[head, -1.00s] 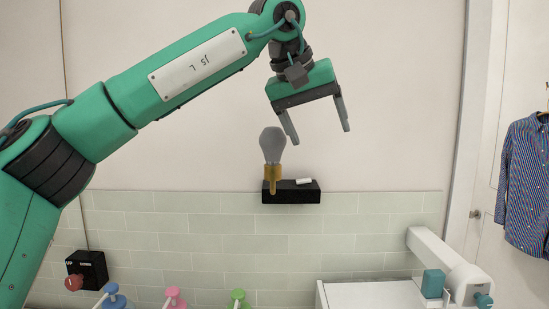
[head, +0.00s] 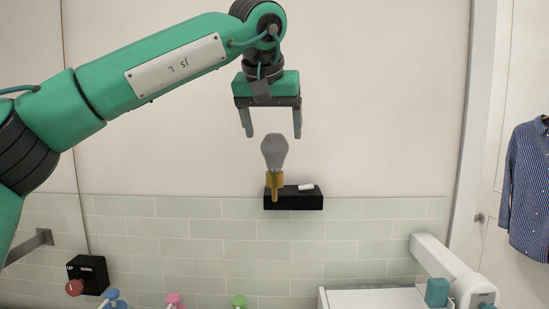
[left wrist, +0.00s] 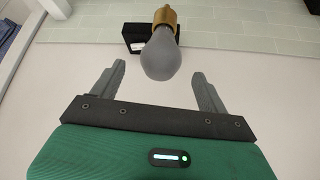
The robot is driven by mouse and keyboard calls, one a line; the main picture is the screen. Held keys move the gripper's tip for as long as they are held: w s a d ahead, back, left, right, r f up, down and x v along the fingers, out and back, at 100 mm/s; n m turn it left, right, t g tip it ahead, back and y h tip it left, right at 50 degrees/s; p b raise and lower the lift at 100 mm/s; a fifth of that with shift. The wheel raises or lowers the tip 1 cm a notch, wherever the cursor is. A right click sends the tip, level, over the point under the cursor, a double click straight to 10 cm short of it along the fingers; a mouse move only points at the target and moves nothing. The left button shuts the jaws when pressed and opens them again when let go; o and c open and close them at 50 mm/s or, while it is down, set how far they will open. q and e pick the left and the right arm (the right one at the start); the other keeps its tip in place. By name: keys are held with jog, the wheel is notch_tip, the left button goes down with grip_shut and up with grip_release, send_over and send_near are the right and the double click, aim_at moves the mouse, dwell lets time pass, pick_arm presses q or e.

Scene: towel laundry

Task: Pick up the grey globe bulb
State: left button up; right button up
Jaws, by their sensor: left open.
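The grey globe bulb (head: 274,151) stands upright in a brass-coloured socket (head: 274,182) in front of the wall in the head view. My left gripper (head: 272,137) is open, its fingers pointing down just above the bulb. In the left wrist view the bulb (left wrist: 161,55) and socket (left wrist: 165,17) show beyond the fingertips, roughly midway between the open fingers (left wrist: 157,72). Nothing is between the fingers. My right gripper is not in view.
A black wall box (head: 293,203) with a small white piece on top is at the socket. A black switch box (head: 88,273) with a red knob is at lower left. Several coloured knobs line the bottom. A white appliance (head: 375,299) is at lower right; a checked shirt (head: 528,190) hangs at right.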

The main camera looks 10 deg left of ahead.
aim_at(273, 135)
pick_arm(q)
jog(key=shift+w+f+p, duration=0.15)
jog(key=shift+f+p, duration=0.15)
jog(key=p+x, duration=0.2)
jog(key=x, duration=0.1)
jog(key=shift+w+a+f, duration=0.1)
jog(key=shift+f, duration=0.1)
jog(key=shift+w+f, duration=0.3)
jog(key=shift+f, duration=0.2)
jog(key=shift+s, duration=0.1)
jog(key=c, duration=1.1)
